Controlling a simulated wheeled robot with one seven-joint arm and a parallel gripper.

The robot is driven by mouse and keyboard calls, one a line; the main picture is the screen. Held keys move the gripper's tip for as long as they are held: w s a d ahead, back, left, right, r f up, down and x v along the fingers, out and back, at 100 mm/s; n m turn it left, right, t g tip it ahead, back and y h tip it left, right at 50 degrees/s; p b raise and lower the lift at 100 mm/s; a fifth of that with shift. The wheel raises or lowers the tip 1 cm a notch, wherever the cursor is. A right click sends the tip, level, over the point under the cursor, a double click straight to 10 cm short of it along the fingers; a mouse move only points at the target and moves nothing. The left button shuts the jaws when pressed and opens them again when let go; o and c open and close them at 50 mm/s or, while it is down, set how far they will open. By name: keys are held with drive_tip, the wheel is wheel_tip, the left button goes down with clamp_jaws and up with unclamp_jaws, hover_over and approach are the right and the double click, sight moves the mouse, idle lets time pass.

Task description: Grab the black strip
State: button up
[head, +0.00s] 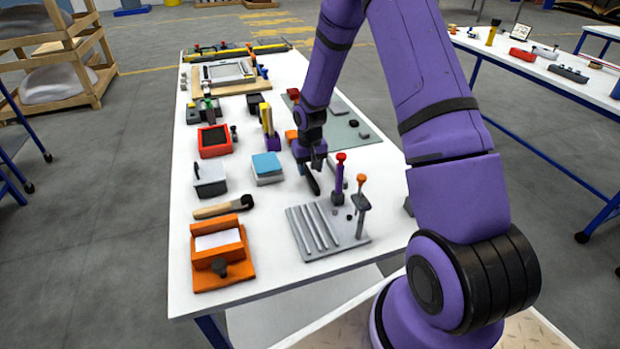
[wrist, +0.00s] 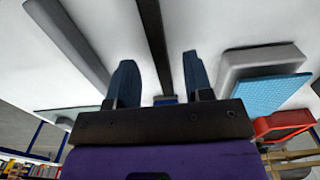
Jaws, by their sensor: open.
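The black strip (wrist: 154,40) is long, narrow and dark in the wrist view, running down from the top edge between my gripper's two fingers. A gap shows on each side of it, and its near end meets the view of the gripper body. In the head view the strip (head: 313,182) lies at the middle of the white table, just below my gripper (head: 312,162). My gripper (wrist: 155,82) is open, with one finger on either side of the strip. The wrist view does not show the height between fingertips and strip.
A blue-topped grey block (head: 267,167) stands left of my gripper. A purple-handled tool with a red knob (head: 340,178) and a grooved grey plate (head: 315,230) are close on the near right. A dark grey bar (wrist: 70,40) lies left of the strip in the wrist view.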

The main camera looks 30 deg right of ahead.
sight(310, 174)
wheel_tip(310, 174, down, 3)
drive_tip(key=shift+f, duration=0.15)
clamp_jaws()
